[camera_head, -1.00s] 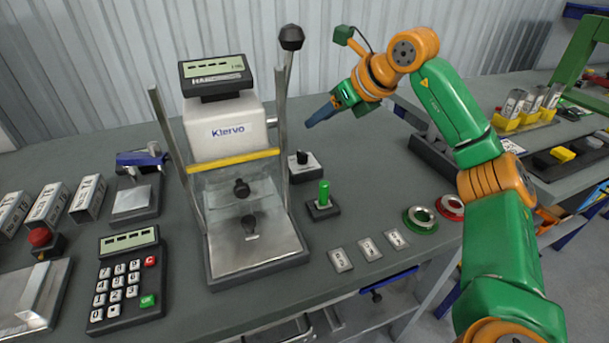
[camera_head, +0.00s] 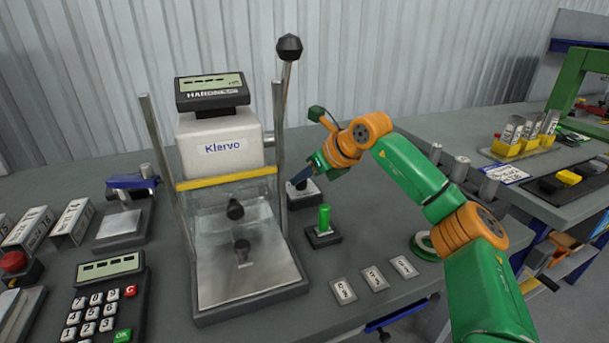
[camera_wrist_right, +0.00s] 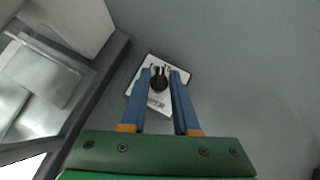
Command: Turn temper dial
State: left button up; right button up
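The temper dial is a small black knob on a pale labelled plate, right of the hardness tester. In the head view its plate (camera_head: 307,194) shows, with the knob partly hidden by my right gripper (camera_head: 298,179). In the right wrist view the black knob (camera_wrist_right: 158,82) appears between the tips of my right gripper's two blue fingers (camera_wrist_right: 162,73). The fingers are apart, one on each side of the knob in the picture. I cannot tell whether they touch it or are still above it. My left gripper is not in view.
The tester (camera_head: 218,150) with its upright posts and black-knobbed lever (camera_head: 288,50) stands just left of the dial. A green toggle (camera_head: 324,220) sits in front. Three labelled plates (camera_head: 374,279) and a green ring (camera_head: 424,246) lie nearer. A keypad (camera_head: 105,300) is front left.

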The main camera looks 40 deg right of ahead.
grip_shut()
jog(key=shift+a+f+m+h+b, duration=0.1)
jog(key=shift+m+h+b, duration=0.1)
jog(key=shift+m+h, duration=0.3)
jog(key=shift+a+m+h+b, duration=0.15)
jog(key=shift+m+h, duration=0.25)
jog(key=shift+m, duration=0.2)
jog(key=shift+m+h, duration=0.9)
jog(key=shift+m, duration=0.3)
jog(key=shift+o, duration=1.9)
grip_release()
